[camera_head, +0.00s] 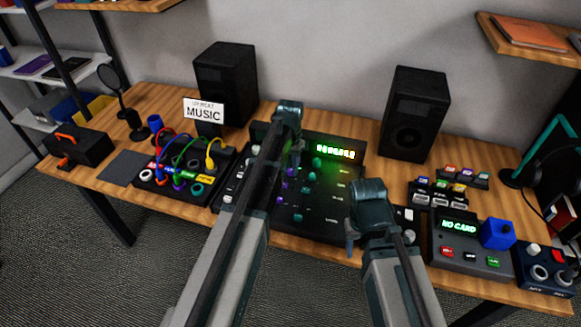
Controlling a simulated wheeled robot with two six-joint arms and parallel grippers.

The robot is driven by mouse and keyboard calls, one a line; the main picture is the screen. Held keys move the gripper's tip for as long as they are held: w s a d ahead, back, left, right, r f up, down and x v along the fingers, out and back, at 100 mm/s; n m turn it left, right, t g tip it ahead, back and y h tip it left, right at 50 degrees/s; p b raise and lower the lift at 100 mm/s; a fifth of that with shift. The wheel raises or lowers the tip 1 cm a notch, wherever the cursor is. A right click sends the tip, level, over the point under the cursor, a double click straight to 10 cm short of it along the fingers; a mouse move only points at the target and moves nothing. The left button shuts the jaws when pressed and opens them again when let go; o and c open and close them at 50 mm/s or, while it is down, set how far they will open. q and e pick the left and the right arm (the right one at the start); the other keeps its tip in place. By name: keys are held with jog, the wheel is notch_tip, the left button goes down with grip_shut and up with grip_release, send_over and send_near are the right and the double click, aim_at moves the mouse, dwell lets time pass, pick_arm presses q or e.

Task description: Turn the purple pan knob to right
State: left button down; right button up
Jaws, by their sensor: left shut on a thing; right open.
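The black mixer (335,205) lies in the middle of the wooden table, with a green lit display along its back. A column of small purple knobs (292,172) runs down it, beside a column of green knobs (312,177). My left gripper (295,160) reaches over the mixer from the front and is shut at the top of the purple column. The purple pan knob between its fingers is hidden, so its angle cannot be told. My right gripper (351,240) is open and empty over the mixer's front right part.
Two black speakers (225,82) stand behind the mixer. A patch box with coloured cables (185,170) is at left, beside a MUSIC sign (204,111). A NO CARD device (462,245) with a blue block (498,234) is at right.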

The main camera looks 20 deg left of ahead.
aim_at(291, 170)
pick_arm(q)
jog(key=shift+m, duration=0.7)
jog(key=c, duration=0.7)
grip_release()
jog(key=shift+o, duration=0.2)
notch_tip(291, 170, up, 14)
jog(key=p, duration=1.3)
jog(key=shift+p, duration=0.4)
pick_arm(e)
notch_tip(291, 170, up, 14)
pick_arm(q)
jog(key=shift+f, duration=0.15)
pick_arm(e)
jog(key=shift+f, duration=0.1)
